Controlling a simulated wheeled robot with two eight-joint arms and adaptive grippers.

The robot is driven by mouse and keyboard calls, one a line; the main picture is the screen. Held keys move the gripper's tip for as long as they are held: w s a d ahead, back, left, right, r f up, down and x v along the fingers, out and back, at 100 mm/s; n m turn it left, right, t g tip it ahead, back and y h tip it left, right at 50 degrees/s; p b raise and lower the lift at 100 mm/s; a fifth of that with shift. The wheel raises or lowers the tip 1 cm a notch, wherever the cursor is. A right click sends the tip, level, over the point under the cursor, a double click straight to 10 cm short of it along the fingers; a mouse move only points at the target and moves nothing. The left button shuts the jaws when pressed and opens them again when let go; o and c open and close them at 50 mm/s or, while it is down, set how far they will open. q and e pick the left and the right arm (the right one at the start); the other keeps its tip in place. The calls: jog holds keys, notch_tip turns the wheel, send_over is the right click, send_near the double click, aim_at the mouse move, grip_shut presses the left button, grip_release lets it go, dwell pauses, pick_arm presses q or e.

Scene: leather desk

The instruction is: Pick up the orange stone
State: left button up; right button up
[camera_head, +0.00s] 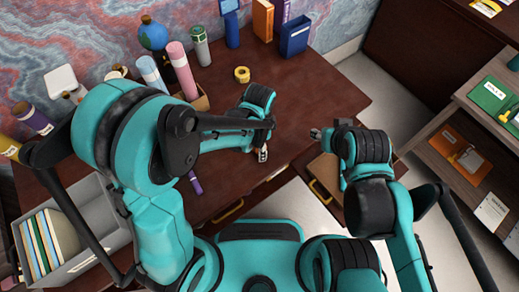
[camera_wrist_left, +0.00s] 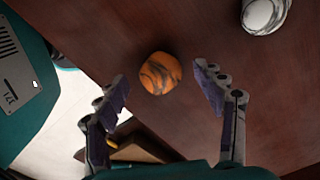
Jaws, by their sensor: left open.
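The orange stone (camera_wrist_left: 160,73), rounded with dark grey veins, lies on the dark red-brown desk in the left wrist view. My left gripper (camera_wrist_left: 158,88) is open and empty, with its fingertips apart on either side of the stone's near edge in that picture. No contact with the stone can be made out. In the head view my left gripper (camera_head: 262,152) is low over the desk's front edge, and I cannot clearly make out the stone there. My right gripper (camera_head: 316,134) is off to the right, small and partly hidden by its arm; its jaws cannot be read.
A white, grey-veined stone (camera_wrist_left: 264,14) lies beyond and right of the orange one. A grey file box (camera_head: 100,222) is at left. An open drawer (camera_head: 322,182) sits below the desk.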

pick_arm(q)
jog(key=shift+f, duration=0.65)
jog(key=shift+r, duration=0.1)
jog(key=c, duration=1.3)
jog(key=shift+r, duration=0.1)
